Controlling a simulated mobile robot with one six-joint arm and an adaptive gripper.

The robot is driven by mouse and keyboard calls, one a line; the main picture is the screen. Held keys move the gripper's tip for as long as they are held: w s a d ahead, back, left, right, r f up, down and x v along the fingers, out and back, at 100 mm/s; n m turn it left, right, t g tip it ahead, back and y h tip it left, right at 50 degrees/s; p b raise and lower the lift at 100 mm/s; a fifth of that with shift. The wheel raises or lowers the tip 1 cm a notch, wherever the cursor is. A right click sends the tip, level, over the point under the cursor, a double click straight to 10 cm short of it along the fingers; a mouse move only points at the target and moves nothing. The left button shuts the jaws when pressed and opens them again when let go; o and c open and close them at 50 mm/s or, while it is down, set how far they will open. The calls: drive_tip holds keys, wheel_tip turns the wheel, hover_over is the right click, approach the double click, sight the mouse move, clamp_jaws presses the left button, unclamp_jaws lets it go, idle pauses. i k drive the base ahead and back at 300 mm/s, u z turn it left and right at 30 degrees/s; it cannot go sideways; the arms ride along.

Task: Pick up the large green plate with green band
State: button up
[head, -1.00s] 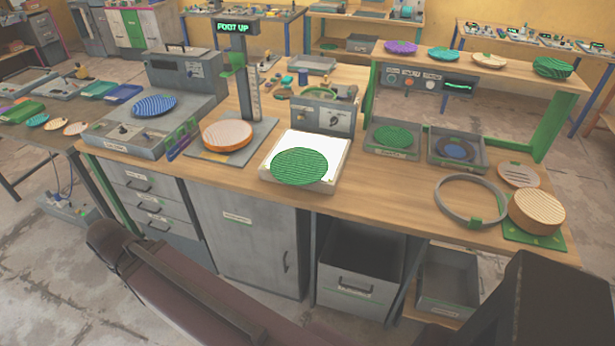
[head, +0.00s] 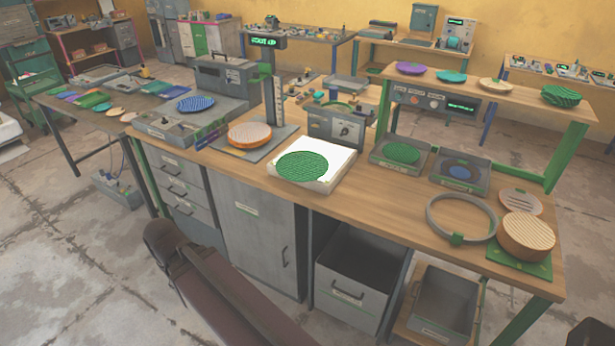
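Several green ribbed plates are in the head view. A large green plate (head: 302,166) lies on the white-topped box near the middle front of the bench, overhanging its front edge slightly. Another green plate (head: 402,153) lies in a grey tray right of it. I cannot tell from here which has a green band. My gripper is out of view; only parts of my arm show along the bottom edge, apart from the plates.
An orange-rimmed plate (head: 250,133) lies on the press base beside an upright post with a display. The grey control box (head: 336,122) stands behind the white-topped box (head: 330,181).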

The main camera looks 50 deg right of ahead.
sight(298, 165)
drive_tip(key=u, duration=0.05)
drive_tip(key=k, duration=1.2)
drive_tip(key=z, duration=1.3)
drive_tip(key=i, duration=1)
drive_tip(key=z, duration=0.05)
